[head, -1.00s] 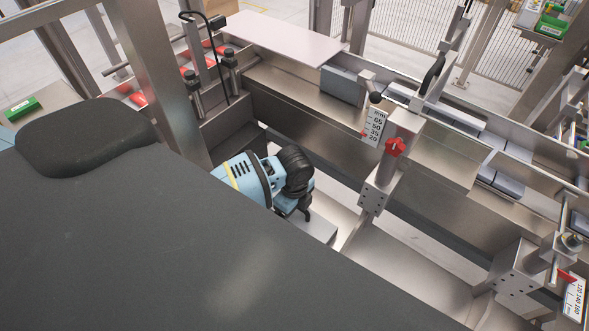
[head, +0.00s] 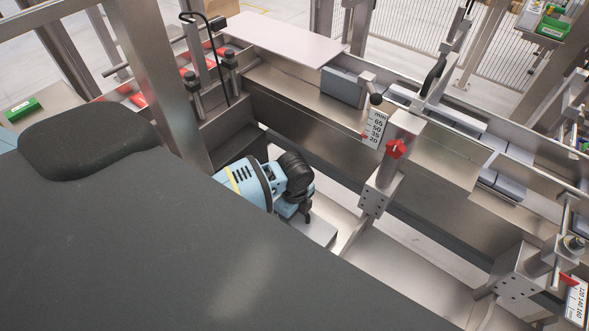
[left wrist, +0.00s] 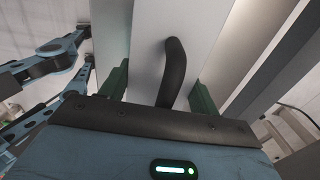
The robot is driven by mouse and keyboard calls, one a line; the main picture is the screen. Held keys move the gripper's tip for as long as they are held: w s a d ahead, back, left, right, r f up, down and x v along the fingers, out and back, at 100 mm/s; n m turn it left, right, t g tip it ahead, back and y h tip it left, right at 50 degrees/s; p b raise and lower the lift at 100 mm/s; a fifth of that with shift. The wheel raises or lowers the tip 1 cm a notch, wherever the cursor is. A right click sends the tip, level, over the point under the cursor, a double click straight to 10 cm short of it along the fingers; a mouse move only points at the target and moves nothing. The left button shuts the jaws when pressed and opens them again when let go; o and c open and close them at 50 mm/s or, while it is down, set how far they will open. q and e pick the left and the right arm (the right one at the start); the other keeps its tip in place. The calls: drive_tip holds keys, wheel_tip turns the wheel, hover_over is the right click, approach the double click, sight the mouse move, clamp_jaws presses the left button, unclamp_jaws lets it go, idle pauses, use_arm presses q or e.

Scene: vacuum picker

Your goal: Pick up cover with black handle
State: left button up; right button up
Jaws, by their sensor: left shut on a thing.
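The grey cover (left wrist: 147,58) with its curved black handle (left wrist: 174,75) fills the middle of the left wrist view. The handle stands between my two green fingers. My left gripper (left wrist: 157,90) is shut on the cover, with one finger at each side of it. In the head view, my blue and black left wrist hangs low inside the metal frame. Its fingertips are hidden there. A grey block (head: 316,232) shows just below the wrist; I cannot tell whether it is part of the cover. My right gripper is not in view.
A black handle (head: 434,76) stands on the machine farther back. A pale panel (head: 285,42) lies at the back.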

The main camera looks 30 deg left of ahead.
use_arm(q)
drive_tip(key=shift+r, duration=0.15)
wheel_tip(320, 180, up, 10)
drive_tip(key=shift+f+p, duration=0.1)
drive_tip(key=shift+p, duration=0.45)
